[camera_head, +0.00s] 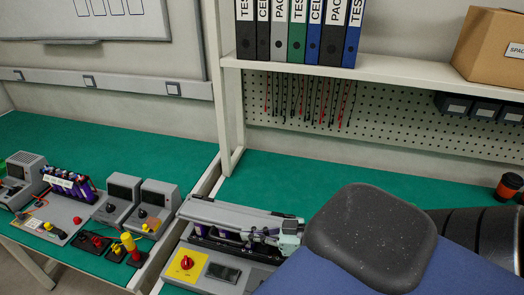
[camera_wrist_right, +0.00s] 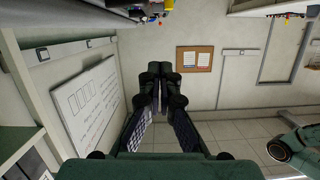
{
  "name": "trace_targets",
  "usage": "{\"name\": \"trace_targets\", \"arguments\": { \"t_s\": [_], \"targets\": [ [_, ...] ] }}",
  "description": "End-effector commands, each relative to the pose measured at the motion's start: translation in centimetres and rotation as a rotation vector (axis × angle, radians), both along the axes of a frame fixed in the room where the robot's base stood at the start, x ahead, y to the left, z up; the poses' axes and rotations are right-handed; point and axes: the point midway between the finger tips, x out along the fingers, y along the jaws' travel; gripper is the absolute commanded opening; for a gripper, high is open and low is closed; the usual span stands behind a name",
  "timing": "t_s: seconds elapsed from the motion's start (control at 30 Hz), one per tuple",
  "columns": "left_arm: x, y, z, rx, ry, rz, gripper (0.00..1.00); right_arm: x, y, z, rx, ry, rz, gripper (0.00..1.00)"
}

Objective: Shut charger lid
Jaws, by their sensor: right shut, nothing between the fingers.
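The charger (camera_head: 222,272) is a grey box on the green bench, with a yellow panel and red knob at its front left. Its grey lid (camera_head: 235,214) is a long flat panel along the back, standing up off the base. Dark parts and purple cells show in the gap below it. My right gripper (camera_head: 268,233) is at the right end of this gap, close to the lid; I cannot tell if it touches. Its fingers are shut and empty in the right wrist view (camera_wrist_right: 161,78). My left gripper is out of view.
Left of the charger stand a battery pack (camera_head: 70,184) on a grey fixture, small grey devices (camera_head: 118,196) and red and yellow tools (camera_head: 130,247). A shelf (camera_head: 400,70) with binders and a cardboard box crosses above. The bench behind the charger (camera_head: 275,175) is clear.

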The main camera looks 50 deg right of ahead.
Motion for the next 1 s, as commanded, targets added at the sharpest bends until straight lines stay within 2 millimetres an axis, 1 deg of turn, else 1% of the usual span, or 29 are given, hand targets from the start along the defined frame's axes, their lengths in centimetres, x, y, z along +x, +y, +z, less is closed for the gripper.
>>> {"name": "trace_targets", "arguments": {
  "t_s": [0.2,0.43,1.0],
  "targets": [
    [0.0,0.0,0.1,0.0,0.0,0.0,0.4,-1.3,-0.5,0.3,0.0,0.003,0.007,0.0],
    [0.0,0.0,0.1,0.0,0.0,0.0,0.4,-2.2,-0.9,0.5,0.0,0.002,0.004,0.0],
    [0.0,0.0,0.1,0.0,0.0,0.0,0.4,-2.5,-1.2,0.7,-0.001,0.006,0.002,0.0]
  ]
}}
